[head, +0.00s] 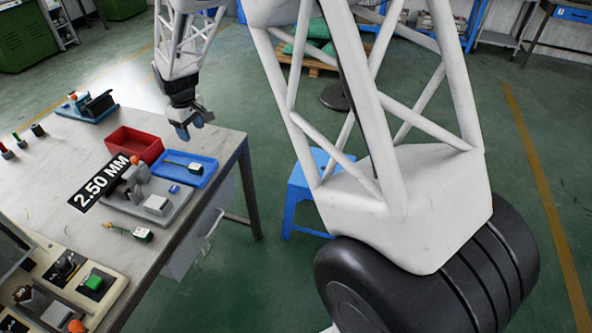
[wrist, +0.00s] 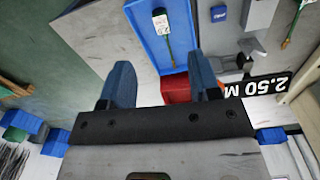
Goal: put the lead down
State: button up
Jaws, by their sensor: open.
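A lead with a white-and-green end (head: 195,168) and a thin dark cable lies in the blue tray (head: 207,176) near the table's right edge. In the wrist view the same lead (wrist: 160,22) lies along the blue tray (wrist: 146,32). A second lead (head: 142,235) lies on the bare table nearer the front. My gripper (head: 196,127) is open and empty above the table's far right corner, beyond the tray and apart from it. In the wrist view its blue fingers (wrist: 160,76) stand wide apart with nothing between them.
A red bin (head: 134,145) stands beside the tray. A blue and black device (head: 88,106) is at the back left. A blue stool (head: 300,190) stands right of the table.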

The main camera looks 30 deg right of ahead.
jog(key=s+d+r+m, duration=0.2)
jog(key=s+d+r, duration=0.4)
jog(key=s+r, duration=0.5)
jog(key=s+d+r+m, duration=0.1)
jog(key=s+d+m, duration=0.1)
jog(key=s, duration=0.9)
jog(key=s+d+r+m+t, duration=0.1)
jog(key=s+d+r+m, duration=0.1)
jog(key=s, duration=0.9)
jog(key=s+d+r+m+t, duration=0.1)
jog(key=s+d+r+m, duration=0.1)
jog(key=s, duration=0.9)
jog(key=shift+d, duration=0.6)
